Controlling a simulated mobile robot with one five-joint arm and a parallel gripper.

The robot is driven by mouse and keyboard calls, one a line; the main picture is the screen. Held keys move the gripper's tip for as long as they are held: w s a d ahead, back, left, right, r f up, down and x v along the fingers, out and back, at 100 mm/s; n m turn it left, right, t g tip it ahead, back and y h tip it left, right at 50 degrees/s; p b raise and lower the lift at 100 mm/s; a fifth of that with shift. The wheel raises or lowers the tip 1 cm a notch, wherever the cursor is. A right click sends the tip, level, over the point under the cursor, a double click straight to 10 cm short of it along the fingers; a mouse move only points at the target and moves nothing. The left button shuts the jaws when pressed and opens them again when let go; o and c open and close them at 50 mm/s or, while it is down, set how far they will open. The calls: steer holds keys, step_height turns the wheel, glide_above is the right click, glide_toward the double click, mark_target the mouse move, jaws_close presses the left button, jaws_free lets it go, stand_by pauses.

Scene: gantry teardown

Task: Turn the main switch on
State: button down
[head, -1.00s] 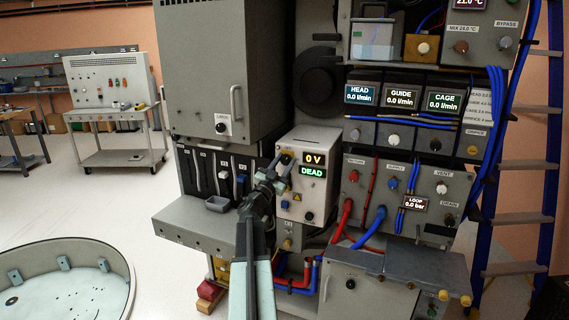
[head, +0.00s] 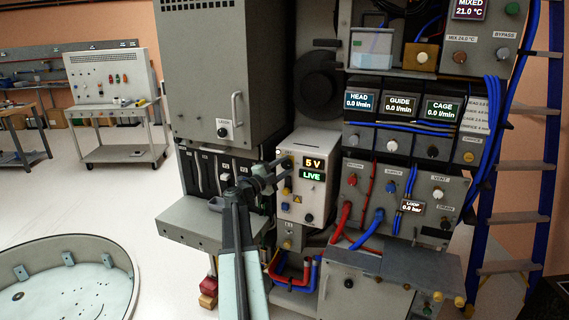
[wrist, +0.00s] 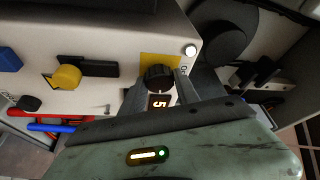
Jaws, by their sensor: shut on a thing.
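The main switch is a black rotary knob (wrist: 158,76) on a yellow plate (wrist: 172,61), on the front of a pale grey box. My gripper (wrist: 161,87) is shut on the knob in the wrist view, one finger on each side. In the head view the box (head: 295,210) stands at the centre, and my gripper (head: 282,165) reaches its upper left corner and hides much of the knob. The box's displays read 5 V (head: 313,163) and LIVE (head: 312,175). A small round lamp (wrist: 190,50) beside the plate looks bright white.
A yellow knob (wrist: 66,77) and a blue part (wrist: 9,60) stick out of the same box face. A grey shelf (head: 195,222) juts out at left. Red and blue hoses (head: 372,228) run at right. A round basin (head: 62,245) and open floor lie at left.

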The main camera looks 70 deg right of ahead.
steer(key=shift+m+y+p, duration=0.3)
steer(key=shift+m+p, duration=0.15)
steer(key=shift+m, duration=0.45)
steer(key=shift+s, duration=0.1)
steer(key=c, duration=0.9)
jaws_free()
steer(key=v, duration=0.7)
steer(key=shift+w+a, duration=0.2)
steer(key=shift+a, duration=0.2)
steer(key=shift+w, duration=0.1)
